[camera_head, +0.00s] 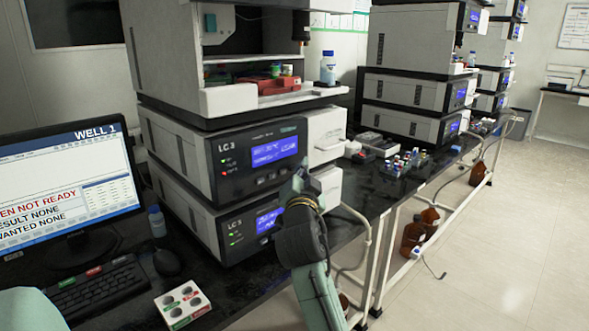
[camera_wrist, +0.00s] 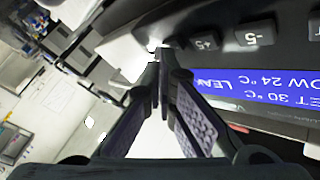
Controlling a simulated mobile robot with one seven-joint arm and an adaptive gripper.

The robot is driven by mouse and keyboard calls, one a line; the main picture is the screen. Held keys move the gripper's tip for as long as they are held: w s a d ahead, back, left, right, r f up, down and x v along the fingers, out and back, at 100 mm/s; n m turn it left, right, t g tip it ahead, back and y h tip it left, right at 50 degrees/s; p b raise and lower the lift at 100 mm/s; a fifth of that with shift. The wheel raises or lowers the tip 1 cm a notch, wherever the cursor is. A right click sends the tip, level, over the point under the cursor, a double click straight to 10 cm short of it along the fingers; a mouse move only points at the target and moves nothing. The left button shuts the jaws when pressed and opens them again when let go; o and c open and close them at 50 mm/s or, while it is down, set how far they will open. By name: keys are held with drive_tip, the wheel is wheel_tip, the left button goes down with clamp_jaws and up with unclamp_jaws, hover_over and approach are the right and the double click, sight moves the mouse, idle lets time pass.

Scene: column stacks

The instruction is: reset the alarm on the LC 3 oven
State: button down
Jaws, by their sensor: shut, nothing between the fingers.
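The upper LC 3 unit (camera_head: 235,165) has a dark front panel with a lit blue display (camera_head: 274,150), a green light and a red light (camera_head: 228,173). A second LC 3 unit (camera_head: 240,232) sits below it with green lights. My gripper (camera_head: 300,178) is at the right end of the upper panel, fingers together and empty. In the wrist view an upside-down blue display (camera_wrist: 265,90) reads SET 30 °C, NOW 24 °C and partly LEAK. My shut fingertips (camera_wrist: 162,55) are beside this panel; contact cannot be told.
A monitor (camera_head: 70,185) reading "NOT READY", a keyboard (camera_head: 95,290) and a mouse (camera_head: 168,262) are at left. A white block with round buttons (camera_head: 183,303) lies in front. Vials (camera_head: 400,163) stand on the bench to the right. The aisle floor (camera_head: 500,250) is clear.

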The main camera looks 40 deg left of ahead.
drive_tip(key=shift+a, duration=0.2)
drive_tip(key=shift+d, duration=0.2)
drive_tip(key=shift+s+d, duration=0.1)
drive_tip(key=shift+d, duration=0.55)
drive_tip(key=d, duration=0.5)
drive_tip(key=shift+s, duration=0.2)
idle(0.9)
